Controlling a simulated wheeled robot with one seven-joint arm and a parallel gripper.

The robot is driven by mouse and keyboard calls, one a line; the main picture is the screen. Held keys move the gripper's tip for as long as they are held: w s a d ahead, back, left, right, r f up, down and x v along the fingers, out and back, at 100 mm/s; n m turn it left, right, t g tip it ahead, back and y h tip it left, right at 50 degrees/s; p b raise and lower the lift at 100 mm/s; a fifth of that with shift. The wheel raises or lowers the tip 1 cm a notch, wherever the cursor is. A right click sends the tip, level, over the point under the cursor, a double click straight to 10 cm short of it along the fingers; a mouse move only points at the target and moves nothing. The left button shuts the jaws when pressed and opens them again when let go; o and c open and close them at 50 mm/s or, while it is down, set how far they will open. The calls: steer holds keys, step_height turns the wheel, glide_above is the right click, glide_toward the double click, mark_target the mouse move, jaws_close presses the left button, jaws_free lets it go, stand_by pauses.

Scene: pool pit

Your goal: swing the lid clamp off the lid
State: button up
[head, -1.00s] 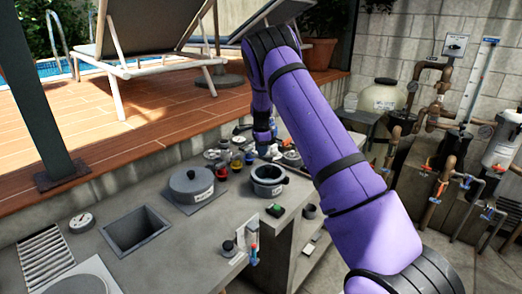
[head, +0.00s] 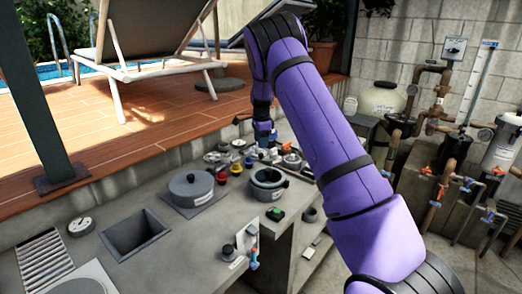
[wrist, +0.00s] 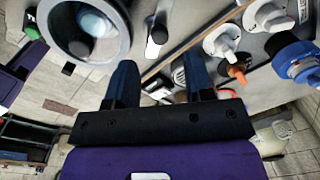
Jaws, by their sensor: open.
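A round grey housing with a knobbed lid (head: 192,183) sits on the counter, left of a second round grey pot (head: 268,190) with a pale label. I cannot tell for certain which part is the lid clamp. In the wrist view, a round grey pot with a dark centre (wrist: 88,30) is at the upper left, and a black-tipped lever (wrist: 157,40) stands between it and the white fittings. My gripper (wrist: 162,72) is open and empty, its fingers apart below that lever. In the head view my forearm partly hides the area around the gripper.
Several small coloured knobs (head: 236,168) stand close to the pots. A blue-capped fitting (wrist: 296,58) is at the right in the wrist view. A square opening (head: 135,234) lies in the counter at left. Pipes and valves (head: 430,130) line the right wall.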

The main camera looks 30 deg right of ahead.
mark_target(261, 154)
steer(key=shift+s+r, duration=0.1)
steer(key=shift+r, duration=2.35)
steer(key=s+a+r+n+t, duration=0.1)
steer(key=s+a+r+n, duration=0.25)
steer(key=s+r, duration=0.4)
steer(key=s+a+r+n+t+y, duration=0.1)
steer(key=s+a+r+n, duration=0.25)
steer(key=s+r, duration=0.4)
steer(key=s+a+r+n+t, duration=0.1)
steer(key=s+a+r+n, duration=0.25)
steer(key=s+r, duration=0.4)
steer(key=s+a+f+n, duration=0.1)
steer(key=s+a+n, duration=0.1)
steer(key=s, duration=0.7)
steer(key=s+a+n+t, duration=0.1)
steer(key=s+a+n, duration=0.2)
steer(key=s, duration=0.6)
steer(key=s+a+f+n, duration=0.1)
steer(key=s+a+n, duration=0.2)
steer(key=s, duration=0.6)
steer(key=shift+f+n+t+h, duration=0.35)
steer(key=shift+n+t+h, duration=0.05)
steer(key=shift+n, duration=0.75)
